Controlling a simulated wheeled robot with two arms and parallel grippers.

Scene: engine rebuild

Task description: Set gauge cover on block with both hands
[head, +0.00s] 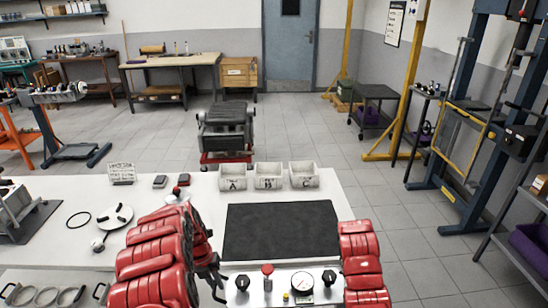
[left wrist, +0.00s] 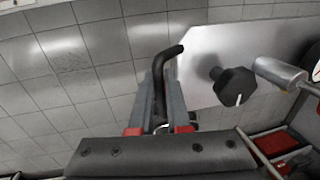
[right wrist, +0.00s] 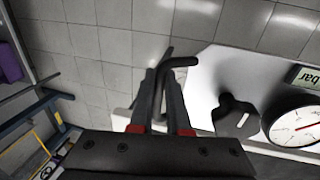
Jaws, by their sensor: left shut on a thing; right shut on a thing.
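The gauge cover (head: 318,274) is a pale panel at the bottom of the head view, with a round dial, dark knobs and a red-topped knob. My left gripper (head: 219,287) is shut on the dark bent handle at its left end; the left wrist view shows the fingers (left wrist: 163,105) around this handle (left wrist: 160,72). In the right wrist view my right gripper (right wrist: 163,98) is shut on the handle (right wrist: 166,70) at the other end; my red arm hides it in the head view. A dark engine block (head: 227,118) stands on a red base beyond the table.
The white table (head: 335,196) in front bears a black mat (head: 282,231), bins A (head: 232,178), B (head: 267,177) and C (head: 304,176), and a round metal part (head: 113,220) at left. Clear tiled floor lies around the block. A blue-posted frame (head: 462,120) stands at right.

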